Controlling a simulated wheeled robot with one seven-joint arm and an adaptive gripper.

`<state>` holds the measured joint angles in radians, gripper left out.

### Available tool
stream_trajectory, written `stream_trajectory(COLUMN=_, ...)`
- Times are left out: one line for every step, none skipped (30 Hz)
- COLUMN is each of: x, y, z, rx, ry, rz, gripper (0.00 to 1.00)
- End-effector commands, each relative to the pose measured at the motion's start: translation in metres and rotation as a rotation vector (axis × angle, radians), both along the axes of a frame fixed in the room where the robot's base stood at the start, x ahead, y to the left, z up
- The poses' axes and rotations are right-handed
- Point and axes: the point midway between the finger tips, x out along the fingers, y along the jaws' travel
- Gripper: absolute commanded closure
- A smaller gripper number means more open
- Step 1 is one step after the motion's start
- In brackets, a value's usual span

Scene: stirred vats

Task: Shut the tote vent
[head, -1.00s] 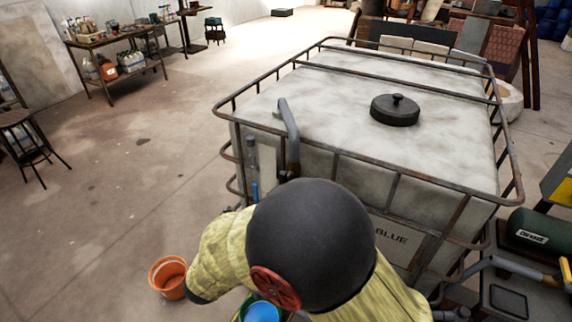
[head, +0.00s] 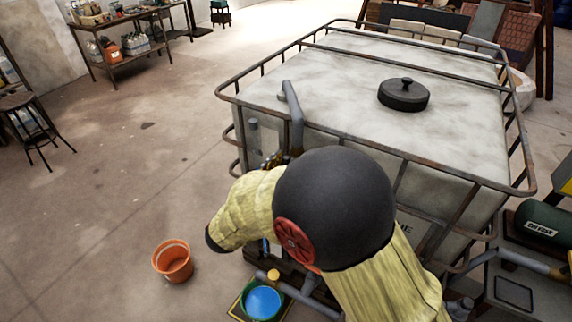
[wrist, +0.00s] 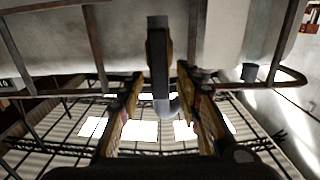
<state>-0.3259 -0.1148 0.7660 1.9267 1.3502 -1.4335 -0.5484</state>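The tote (head: 350,85) is a large whitish tank in a rusty tube cage, with a black round lid (head: 404,95) on top. A bent grey pipe or handle (head: 294,115) stands at its near left corner; I cannot tell for sure whether this is the vent. My gripper (head: 277,160) is at the lower end of that grey piece, mostly hidden behind my arm. In the wrist view, my gripper (wrist: 165,105) has its two fingers apart. A dark grey bar (wrist: 158,65) lies between them, with gaps visible on both sides.
Cage bars (wrist: 95,45) run close around the fingers in the wrist view. An orange bucket (head: 172,262) and a blue-filled tub (head: 262,302) stand on the floor below. A green cylinder (head: 540,225) is at the right.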

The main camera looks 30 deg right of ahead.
Motion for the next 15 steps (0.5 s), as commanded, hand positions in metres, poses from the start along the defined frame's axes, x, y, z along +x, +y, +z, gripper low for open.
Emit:
stream_trajectory(x=0.002, y=-0.0039, z=-0.0006, rx=0.001, ry=-0.001, rz=-0.002, gripper=0.66)
stream_trajectory(x=0.0029, y=-0.0055, z=-0.0004, rx=0.001, ry=-0.001, rz=-0.002, gripper=0.66)
stream_trajectory(x=0.0038, y=-0.007, z=-0.0002, rx=0.001, ry=-0.001, rz=-0.002, gripper=0.66)
stream_trajectory(x=0.0044, y=-0.0077, z=-0.0001, rx=0.001, ry=-0.001, rz=-0.002, gripper=0.66)
stream_trajectory(x=0.0048, y=-0.0081, z=0.0, rx=0.001, ry=-0.001, rz=-0.001, gripper=0.66)
stream_trajectory(x=0.0052, y=-0.0083, z=0.0001, rx=0.0, ry=0.0, rz=-0.001, gripper=0.66)
stream_trajectory(x=0.0053, y=-0.0084, z=0.0002, rx=0.0, ry=0.0, rz=0.0, gripper=0.66)
stream_trajectory(x=0.0053, y=-0.0084, z=0.0003, rx=0.0, ry=0.0, rz=0.0, gripper=0.66)
stream_trajectory(x=0.0053, y=-0.0082, z=0.0003, rx=0.0, ry=0.0, rz=0.0, gripper=0.66)
stream_trajectory(x=0.0053, y=-0.0081, z=0.0003, rx=0.0, ry=0.0, rz=0.0, gripper=0.66)
stream_trajectory(x=0.0053, y=-0.0081, z=0.0003, rx=0.0, ry=0.0, rz=0.0, gripper=0.66)
stream_trajectory(x=0.0052, y=-0.0081, z=0.0003, rx=0.0, ry=0.0, rz=0.0, gripper=0.66)
stream_trajectory(x=0.0052, y=-0.0081, z=0.0003, rx=0.0, ry=0.0, rz=0.0, gripper=0.68)
stream_trajectory(x=0.0052, y=-0.0081, z=0.0003, rx=0.0, ry=0.0, rz=0.0, gripper=0.69)
stream_trajectory(x=0.0052, y=-0.0081, z=0.0002, rx=0.0, ry=0.0, rz=0.0, gripper=0.72)
